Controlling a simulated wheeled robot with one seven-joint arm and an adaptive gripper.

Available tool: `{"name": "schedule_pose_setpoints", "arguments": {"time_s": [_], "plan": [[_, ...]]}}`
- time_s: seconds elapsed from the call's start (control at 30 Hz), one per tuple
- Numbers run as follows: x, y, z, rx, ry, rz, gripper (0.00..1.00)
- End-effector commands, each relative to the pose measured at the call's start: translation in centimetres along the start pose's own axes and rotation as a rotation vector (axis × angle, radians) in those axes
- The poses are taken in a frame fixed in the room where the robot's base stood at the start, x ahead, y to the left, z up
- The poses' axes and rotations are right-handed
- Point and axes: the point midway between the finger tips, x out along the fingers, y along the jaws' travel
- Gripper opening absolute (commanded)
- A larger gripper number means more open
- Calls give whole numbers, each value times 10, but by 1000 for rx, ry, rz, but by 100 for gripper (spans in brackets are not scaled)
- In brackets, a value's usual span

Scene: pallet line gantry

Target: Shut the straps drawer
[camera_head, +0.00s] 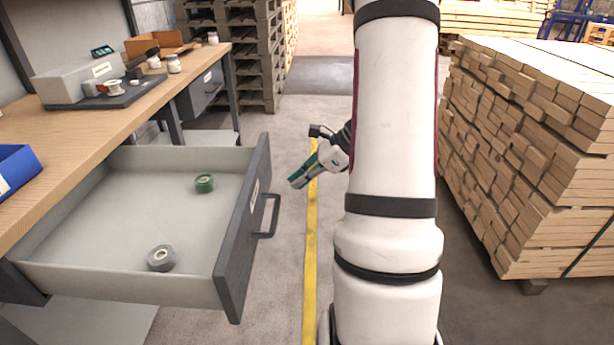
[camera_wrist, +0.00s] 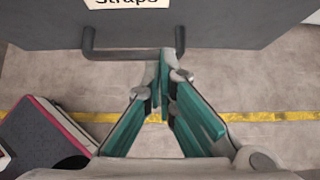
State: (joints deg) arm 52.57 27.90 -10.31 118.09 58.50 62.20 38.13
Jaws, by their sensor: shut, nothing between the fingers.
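The straps drawer (camera_head: 243,230) is pulled far out of the workbench in the head view, with its dark front facing right. In the wrist view its front (camera_wrist: 210,30) carries a label (camera_wrist: 125,3) reading "Straps". A dark bar handle (camera_head: 271,216) sits on the front, and it also shows in the wrist view (camera_wrist: 91,45). My gripper (camera_head: 292,184) has green fingers and is to the right of the drawer front. In the wrist view my gripper (camera_wrist: 164,70) is shut and empty, its tips in line with the handle's right part. Whether they touch it I cannot tell.
Inside the drawer lie a green roll (camera_head: 204,183) and a grey roll (camera_head: 161,258). The wooden bench top (camera_head: 110,120) is above, with another drawer (camera_head: 205,85), closed, farther back. Stacked timber (camera_head: 530,170) stands right. Floor along the yellow line (camera_head: 311,240) is clear.

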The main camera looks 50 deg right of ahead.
Motion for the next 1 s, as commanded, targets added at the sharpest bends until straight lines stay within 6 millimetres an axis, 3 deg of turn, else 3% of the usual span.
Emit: {"name": "schedule_pose_setpoints", "arguments": {"time_s": [0.2, 0.4, 1.0], "plan": [[45, 1, -2, -2, 1, 3, 0], [62, 0, 20, -4, 1, 1, 0], [69, 1, 29, -2, 0, 1, 0]]}}
